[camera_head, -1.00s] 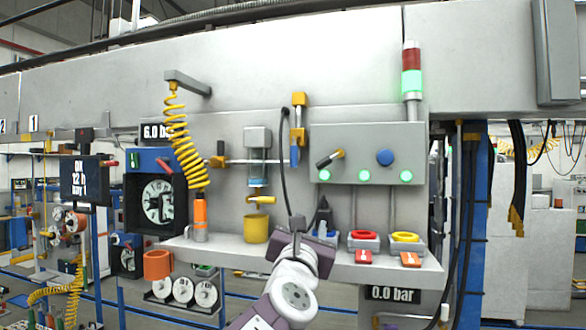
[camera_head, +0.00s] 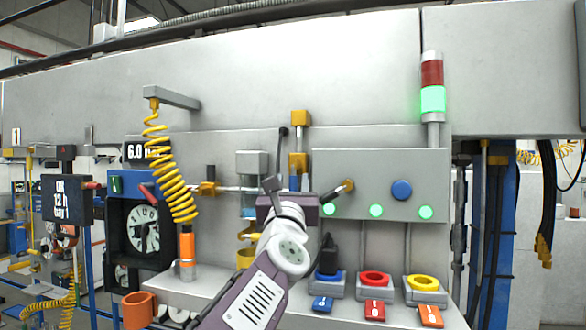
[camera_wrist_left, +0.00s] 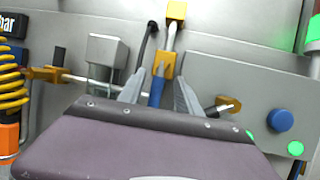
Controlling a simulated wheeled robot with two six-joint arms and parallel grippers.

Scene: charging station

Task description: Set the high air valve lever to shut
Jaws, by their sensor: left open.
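The high air valve appears to be the yellow valve body (camera_head: 299,160) on the upper panel; it also shows in the left wrist view (camera_wrist_left: 163,66). Its blue lever (camera_wrist_left: 157,88) hangs straight down. My left gripper (camera_head: 289,190) is raised in front of it and hides the lower lever in the head view. In the left wrist view, the open fingers of the left gripper (camera_wrist_left: 160,74) stand either side of the blue lever. Whether they touch it I cannot tell. My right gripper is not in view.
A grey control box (camera_head: 370,170) with a black-handled switch (camera_head: 338,190), a blue button (camera_head: 401,190) and green lights is close right. Another yellow valve (camera_head: 208,188) and a yellow coiled hose (camera_head: 170,165) are left. Below, a shelf (camera_head: 205,291) holds plugs and rings.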

